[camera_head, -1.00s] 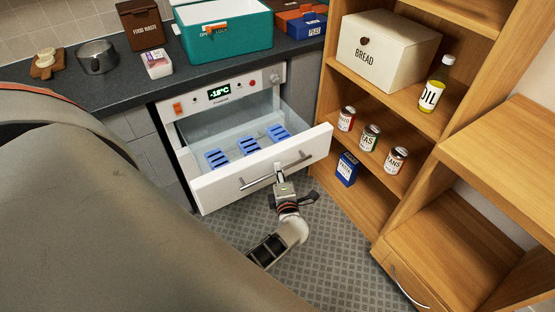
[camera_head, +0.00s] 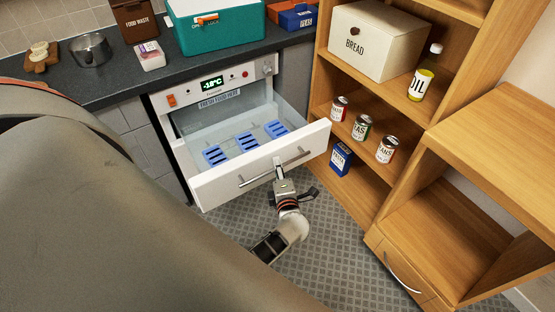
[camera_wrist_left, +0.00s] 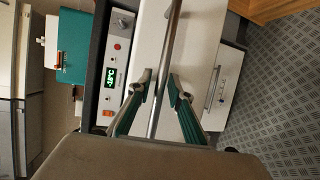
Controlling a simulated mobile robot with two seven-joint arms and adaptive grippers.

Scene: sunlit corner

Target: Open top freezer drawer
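The white top freezer drawer (camera_head: 235,178) stands pulled out below the control panel with the "-18°C" display. Blue slotted items (camera_head: 246,141) lie inside it. Its metal bar handle (camera_head: 275,167) runs across the front; the bar also shows in the left wrist view (camera_wrist_left: 163,70). My left gripper (camera_head: 280,168) is at the handle's middle. In the wrist view its two teal-padded fingers (camera_wrist_left: 160,80) are apart, one on each side of the bar; contact is unclear. My right gripper is not in view.
A wooden shelf (camera_head: 322,105) with several cans, a bread box (camera_head: 373,45) and an oil bottle (camera_head: 422,78) stands close to the right. A dark counter (camera_head: 115,85) lies above and left. Patterned floor (camera_head: 330,235) is clear in front of the drawer.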

